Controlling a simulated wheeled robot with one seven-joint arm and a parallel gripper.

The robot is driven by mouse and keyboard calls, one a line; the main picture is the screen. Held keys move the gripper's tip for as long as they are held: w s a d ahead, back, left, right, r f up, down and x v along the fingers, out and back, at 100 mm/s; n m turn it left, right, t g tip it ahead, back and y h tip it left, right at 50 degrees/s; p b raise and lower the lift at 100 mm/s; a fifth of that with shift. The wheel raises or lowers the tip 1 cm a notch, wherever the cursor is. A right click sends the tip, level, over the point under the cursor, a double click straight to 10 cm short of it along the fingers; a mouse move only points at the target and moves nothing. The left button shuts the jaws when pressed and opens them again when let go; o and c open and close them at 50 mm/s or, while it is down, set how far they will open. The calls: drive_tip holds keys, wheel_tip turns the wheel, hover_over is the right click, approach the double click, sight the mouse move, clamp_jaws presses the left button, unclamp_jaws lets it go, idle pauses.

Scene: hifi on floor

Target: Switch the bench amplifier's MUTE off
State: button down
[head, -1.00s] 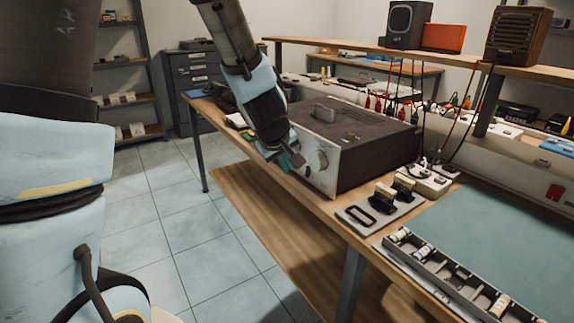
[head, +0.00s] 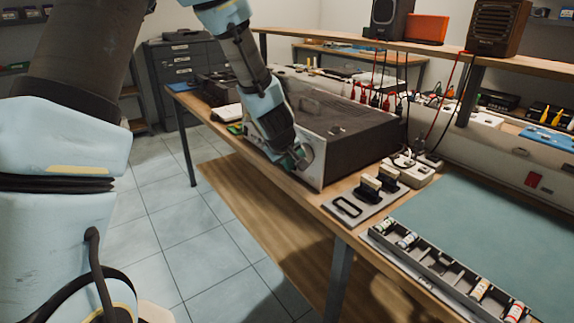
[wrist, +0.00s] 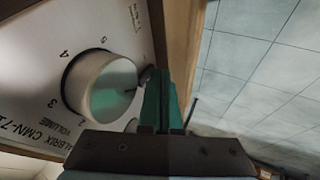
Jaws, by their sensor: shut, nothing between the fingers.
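The bench amplifier (head: 352,128), a dark box with a pale front panel, stands on the wooden bench. In the wrist view its panel (wrist: 35,75) shows a large round volume knob (wrist: 101,87) with printed numbers. A small metallic part (wrist: 147,75) beside the knob is partly hidden by my fingertips; I cannot tell whether it is the MUTE switch or its position. My gripper (head: 298,163) is at the front panel, in front of part of the knob. Its green fingers (wrist: 160,80) are together and empty, close to the small part; contact cannot be told.
A plate with dark upright parts (head: 368,195) and a white power strip (head: 408,170) lie right of the amplifier. A parts tray (head: 440,262) and green mat (head: 490,220) are nearer. Tiled floor (head: 190,240) is clear left of the bench.

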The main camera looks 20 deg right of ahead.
drive_tip(key=shift+d+f+b, duration=0.1)
drive_tip(key=shift+f+b, duration=0.25)
drive_tip(key=shift+b, duration=0.85)
drive_tip(key=shift+r+h, duration=0.3)
drive_tip(key=shift+r, duration=0.05)
drive_tip(key=shift+p, duration=0.3)
drive_tip(key=shift+r+p, duration=0.75)
drive_tip(key=shift+r, duration=0.1)
